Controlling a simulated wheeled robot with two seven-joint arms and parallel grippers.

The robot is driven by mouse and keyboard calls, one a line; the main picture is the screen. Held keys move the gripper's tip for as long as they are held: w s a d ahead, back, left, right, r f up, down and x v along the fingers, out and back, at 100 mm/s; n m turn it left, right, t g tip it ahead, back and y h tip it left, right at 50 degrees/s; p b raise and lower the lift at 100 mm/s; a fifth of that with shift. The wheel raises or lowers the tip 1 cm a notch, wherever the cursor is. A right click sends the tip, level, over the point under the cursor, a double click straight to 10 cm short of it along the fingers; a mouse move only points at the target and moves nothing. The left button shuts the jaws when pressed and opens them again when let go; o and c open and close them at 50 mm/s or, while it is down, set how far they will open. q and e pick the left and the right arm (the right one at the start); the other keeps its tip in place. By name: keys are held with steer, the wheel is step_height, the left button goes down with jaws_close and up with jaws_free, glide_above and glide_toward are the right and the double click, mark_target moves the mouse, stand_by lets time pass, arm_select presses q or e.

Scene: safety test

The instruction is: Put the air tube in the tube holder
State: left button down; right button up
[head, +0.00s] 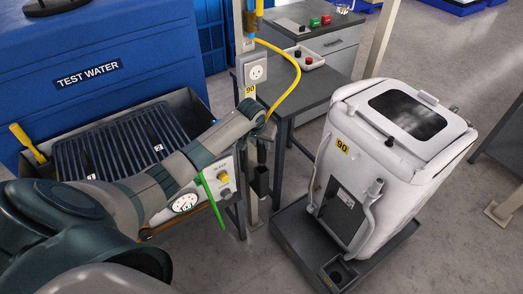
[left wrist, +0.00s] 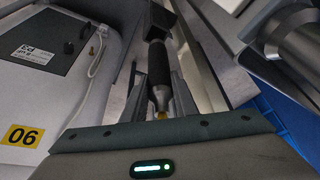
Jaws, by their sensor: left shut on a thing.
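The air tube is a yellow hose (head: 285,92) that hangs from the pole and curves down to my left gripper (head: 262,140). In the left wrist view its dark, cylindrical end (left wrist: 158,75) is between the two fingers of my left gripper (left wrist: 159,88), which is shut on it. The tube holder looks to be the black square cup (head: 260,182) on the pole, below the gripper. A black square part (left wrist: 155,18), likely this holder, shows beyond the tube's far end in the left wrist view. I cannot tell whether the tip is inside it. My right gripper is not in view.
A white machine (head: 385,165) marked 90 stands on a dark tray at the right. A grey table (head: 310,90) is behind the pole. A panel with a gauge (head: 185,202) and a green strip (head: 211,200) are close below my left arm. The blue test water tank (head: 90,75) is at left.

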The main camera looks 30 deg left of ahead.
mark_target(261, 151)
arm_select(q)
steer(key=shift+f, duration=0.1)
steer(key=shift+f, duration=2.1)
steer(key=c, duration=1.4)
jaws_free()
steer(key=v, duration=1.2)
steer(key=shift+b, duration=0.3)
steer(key=shift+s, duration=0.1)
